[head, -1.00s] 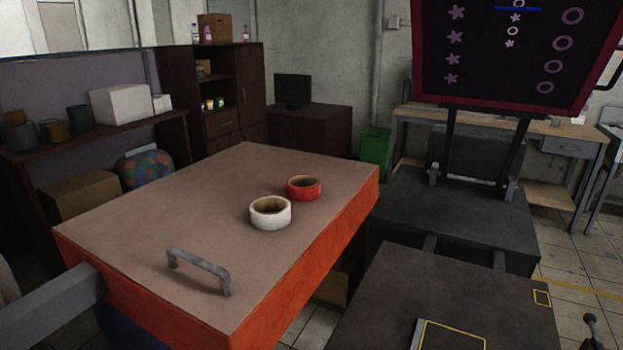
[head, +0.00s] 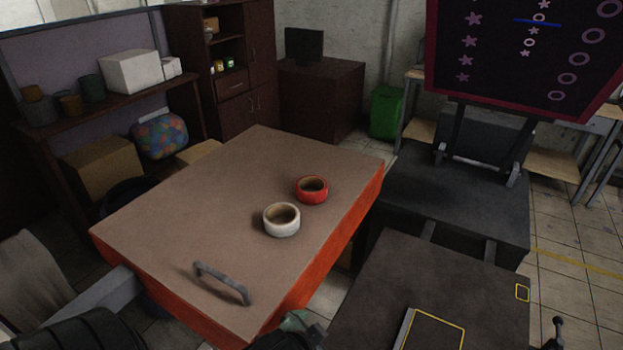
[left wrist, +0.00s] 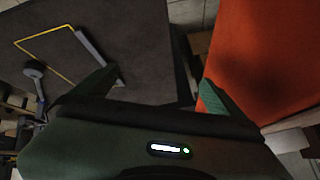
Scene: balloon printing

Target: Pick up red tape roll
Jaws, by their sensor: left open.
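The red tape roll (head: 312,190) lies flat on the brown top of the orange-sided table (head: 225,190) in the head view, near its right edge. A white tape roll (head: 281,220) lies just in front of it. My left gripper (left wrist: 160,92) is open and empty in the left wrist view, its fingers well apart over the gap between the dark machine bed and the table's orange side. In the head view, part of it (head: 295,322) shows at the bottom edge, nearer than both rolls. No tape roll shows in the left wrist view. My right gripper is not in view.
A grey handle (head: 222,283) stands on the table's near part. The dark machine bed (head: 430,275) with yellow outlines is to the right, below a printed screen (head: 520,55). A lever (left wrist: 33,75) sticks up beside the bed. The table's left and far parts are bare.

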